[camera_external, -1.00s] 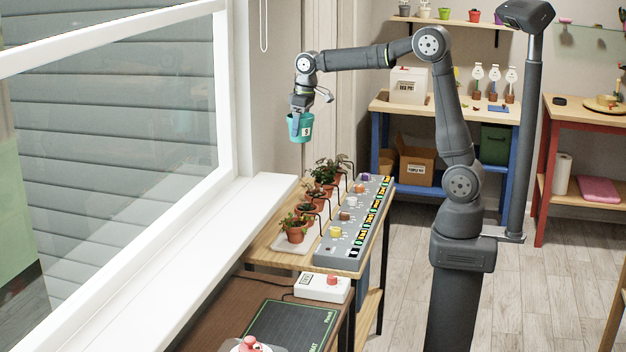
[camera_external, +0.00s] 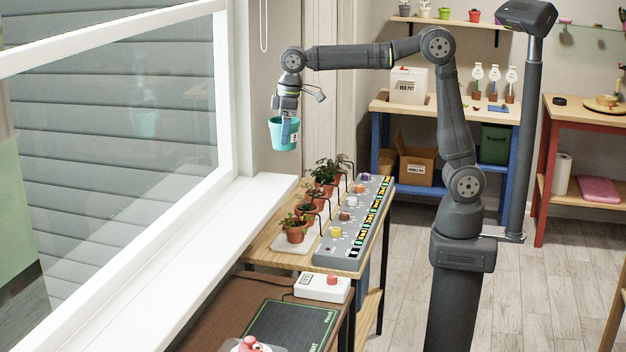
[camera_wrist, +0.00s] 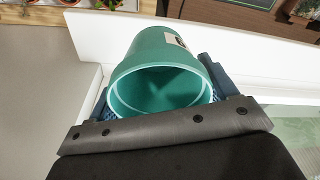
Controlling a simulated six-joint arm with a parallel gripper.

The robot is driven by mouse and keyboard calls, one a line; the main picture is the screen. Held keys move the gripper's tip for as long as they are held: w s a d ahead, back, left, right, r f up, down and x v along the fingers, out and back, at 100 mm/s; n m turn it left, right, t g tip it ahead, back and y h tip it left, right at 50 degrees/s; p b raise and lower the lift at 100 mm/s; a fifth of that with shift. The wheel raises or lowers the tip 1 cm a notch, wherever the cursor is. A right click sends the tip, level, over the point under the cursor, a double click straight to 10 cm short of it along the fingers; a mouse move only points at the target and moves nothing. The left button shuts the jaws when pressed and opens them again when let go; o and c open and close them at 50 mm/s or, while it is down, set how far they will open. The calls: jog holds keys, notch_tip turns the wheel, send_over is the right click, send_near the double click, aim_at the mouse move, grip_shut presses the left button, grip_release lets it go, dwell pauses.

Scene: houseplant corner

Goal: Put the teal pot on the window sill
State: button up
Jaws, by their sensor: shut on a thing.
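The teal pot (camera_external: 283,135) hangs upright in the air in my gripper (camera_external: 289,122), with a small pale label on its side. In the external view it is above the far end of the white window sill (camera_external: 216,247). In the wrist view the pot (camera_wrist: 160,82) looks empty, with its open mouth toward the camera, and my gripper's jaws (camera_wrist: 160,100) are shut on it from both sides. The sill (camera_wrist: 101,40) shows as a white strip beyond the pot. The pot is clear of the sill in the external view.
The sill looks bare along its length. The window frame (camera_external: 222,95) stands along its left. To its right are potted plants (camera_external: 296,228) on a tray, a grey control panel (camera_external: 352,228), and a white box with a red button (camera_external: 323,287).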

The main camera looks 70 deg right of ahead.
jog(key=s+a+n, duration=0.2)
jog(key=s+a, duration=0.3)
jog(key=a, duration=0.4)
jog(key=s+a+n, duration=0.2)
jog(key=s+a, duration=0.3)
jog(key=a, duration=0.5)
notch_tip(320, 180, down, 28)
jog(key=shift+n, duration=0.3)
jog(key=s+a+f, duration=0.1)
jog(key=a+f, duration=0.1)
jog(key=a, duration=0.1)
jog(key=s+a+f, duration=0.1)
jog(key=a+f, duration=0.1)
jog(key=a, duration=0.2)
jog(key=s+a+f, duration=0.2)
jog(key=a+f, duration=0.1)
jog(key=a, duration=0.1)
jog(key=shift+a, duration=0.1)
jog(key=shift+f, duration=2.05)
jog(key=shift+f, duration=0.1)
jog(key=o, duration=1)
notch_tip(320, 180, up, 12)
jog(key=s+d, duration=0.1)
